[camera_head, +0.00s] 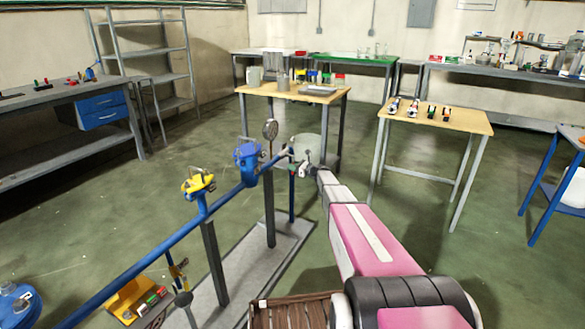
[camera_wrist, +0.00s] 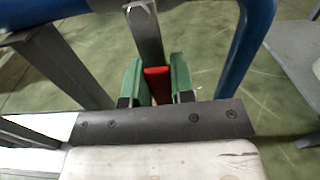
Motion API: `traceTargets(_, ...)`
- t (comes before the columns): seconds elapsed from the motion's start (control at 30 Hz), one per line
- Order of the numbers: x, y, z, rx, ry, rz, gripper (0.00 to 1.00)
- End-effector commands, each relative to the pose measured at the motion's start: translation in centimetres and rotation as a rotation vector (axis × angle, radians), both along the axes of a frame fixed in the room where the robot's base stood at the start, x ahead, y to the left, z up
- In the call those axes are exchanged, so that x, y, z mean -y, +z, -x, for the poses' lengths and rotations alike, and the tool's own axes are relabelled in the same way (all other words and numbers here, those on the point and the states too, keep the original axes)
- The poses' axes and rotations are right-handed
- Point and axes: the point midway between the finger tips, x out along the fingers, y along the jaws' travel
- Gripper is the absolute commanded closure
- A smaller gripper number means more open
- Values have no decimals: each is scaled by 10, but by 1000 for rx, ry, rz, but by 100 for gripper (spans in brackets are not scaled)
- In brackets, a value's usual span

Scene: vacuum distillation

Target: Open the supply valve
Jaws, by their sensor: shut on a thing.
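A blue pipe (camera_head: 170,240) runs from the lower left up to my arm's end in the head view. A yellow valve (camera_head: 199,182) and a larger blue fitting (camera_head: 247,155) sit on it. In the wrist view a flat grey metal lever (camera_wrist: 147,38) ends in a red grip (camera_wrist: 157,84). My gripper (camera_wrist: 158,82) has its two green fingers on either side of the red grip, shut on it. In the head view my gripper (camera_head: 306,169) is small, at the far end of the pipe, and the lever's detail there is too small to tell.
A round gauge (camera_head: 270,129) stands above the pipe. Grey posts on a pale base plate (camera_head: 275,262) carry the pipe. A wooden table (camera_head: 330,96) with containers is behind, and another wooden table (camera_head: 450,118) is to the right. Green floor between them is clear.

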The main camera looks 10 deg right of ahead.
Motion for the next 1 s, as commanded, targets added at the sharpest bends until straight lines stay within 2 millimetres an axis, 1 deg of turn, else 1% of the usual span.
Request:
traceTargets(0.17, 4, 0, -5, 81, 1, 59, 100)
traceTargets(0.47, 14, 4, -18, 296, 1, 217, 100)
traceTargets(1.0, 28, 24, -37, 711, 0, 517, 100)
